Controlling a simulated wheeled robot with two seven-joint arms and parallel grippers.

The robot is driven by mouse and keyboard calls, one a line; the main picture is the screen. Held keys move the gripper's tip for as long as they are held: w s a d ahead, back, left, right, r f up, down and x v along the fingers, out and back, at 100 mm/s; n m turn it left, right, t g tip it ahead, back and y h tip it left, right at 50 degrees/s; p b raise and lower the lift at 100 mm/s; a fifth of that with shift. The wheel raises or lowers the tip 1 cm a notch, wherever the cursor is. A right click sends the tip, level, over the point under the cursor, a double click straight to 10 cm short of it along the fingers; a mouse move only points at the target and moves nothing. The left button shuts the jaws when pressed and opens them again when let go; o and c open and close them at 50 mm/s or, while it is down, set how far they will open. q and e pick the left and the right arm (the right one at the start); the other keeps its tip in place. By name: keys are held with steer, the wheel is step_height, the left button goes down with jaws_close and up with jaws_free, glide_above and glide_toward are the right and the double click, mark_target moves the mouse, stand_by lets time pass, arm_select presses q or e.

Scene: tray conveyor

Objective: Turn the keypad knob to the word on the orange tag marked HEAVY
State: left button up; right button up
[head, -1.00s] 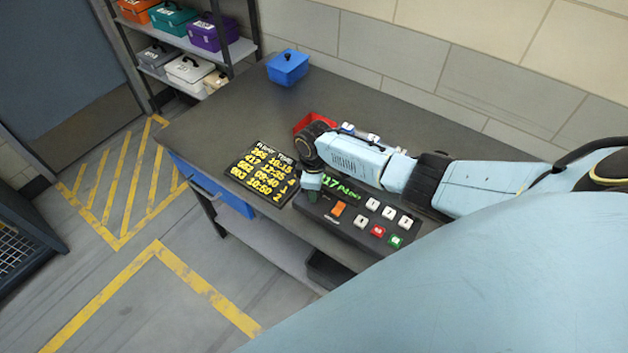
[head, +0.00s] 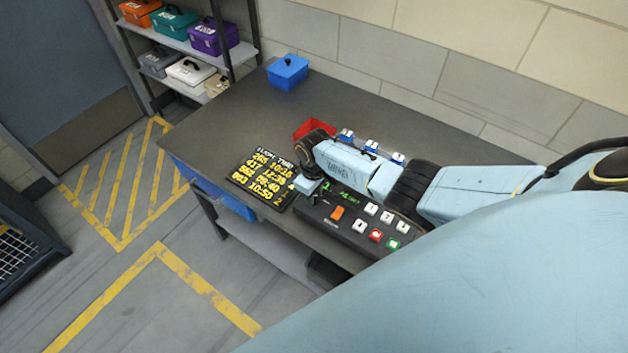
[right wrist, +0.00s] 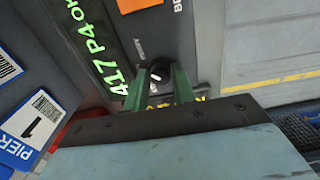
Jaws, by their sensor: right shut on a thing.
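The dark keypad (head: 358,233) lies on the table's front part, with white, red and green keys and a green text display. The display reads "417 P4 OK" in the right wrist view. My right gripper (head: 306,186) is over the keypad's left end; its fingertips are hidden in the head view. In the right wrist view my right gripper (right wrist: 159,78) has its two green fingers on either side of the small dark knob (right wrist: 157,74) and is shut on it. Small words surround the knob, partly hidden. No tag reading HEAVY is legible. My left gripper is out of view.
A black board with yellow flight times (head: 262,177) lies left of the keypad. A red tray (head: 313,127) and blue pier items (head: 371,146) are behind my arm. A blue box (head: 288,72) stands at the back. Shelves hold several coloured cases (head: 215,36).

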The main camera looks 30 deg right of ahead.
steer(key=o, duration=1)
steer(key=shift+r, duration=0.35)
step_height(320, 180, up, 13)
steer(key=shift+f+p, duration=0.15)
steer(key=shift+p, duration=0.55)
